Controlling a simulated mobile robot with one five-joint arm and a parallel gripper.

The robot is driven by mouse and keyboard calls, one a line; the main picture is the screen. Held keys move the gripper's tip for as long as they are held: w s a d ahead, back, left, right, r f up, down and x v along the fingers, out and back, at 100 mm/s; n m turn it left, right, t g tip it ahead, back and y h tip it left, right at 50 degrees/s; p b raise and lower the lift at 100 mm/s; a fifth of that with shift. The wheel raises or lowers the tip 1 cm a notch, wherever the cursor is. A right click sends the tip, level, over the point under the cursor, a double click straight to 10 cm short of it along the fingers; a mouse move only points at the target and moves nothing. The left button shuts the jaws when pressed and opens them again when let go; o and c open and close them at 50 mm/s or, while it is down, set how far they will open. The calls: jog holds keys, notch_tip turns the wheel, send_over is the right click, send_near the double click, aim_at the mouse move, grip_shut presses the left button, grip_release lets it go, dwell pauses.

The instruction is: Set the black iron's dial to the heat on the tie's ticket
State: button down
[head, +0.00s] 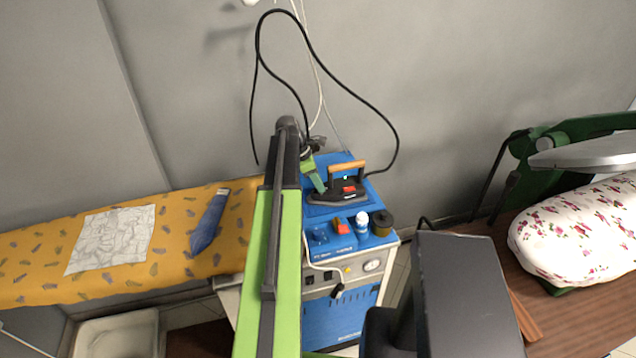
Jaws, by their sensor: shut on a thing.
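The black iron (349,194), with a wooden handle (347,166) and a red part on its body, rests on the blue top of a steam station (383,239). My gripper (320,188) reaches down over the iron's left end, its green fingers shut at the place where the dial appears to be. The fingers hide the dial, so its setting cannot be read. A blue tie (208,225) lies on the yellow patterned board (177,212). A small pale patch at the tie's upper end may be its ticket; no marking is legible.
A white creased cloth (112,238) lies left of the tie. A blue-and-white bottle (361,223), a dark round jar (381,222) and a red item (341,226) stand in front of the iron. A black cord loops above it. A floral padded press (575,235) stands at right.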

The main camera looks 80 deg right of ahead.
jog(key=m+y, duration=0.2)
jog(key=m, duration=0.3)
jog(key=shift+d, duration=0.1)
jog(key=shift+m, duration=0.4)
jog(key=c, duration=1.1)
grip_release()
jog(key=p+v, duration=1)
jog(key=v, duration=0.1)
jog(key=p+v, duration=0.6)
jog(key=shift+d+r, duration=0.15)
jog(key=shift+d, duration=0.15)
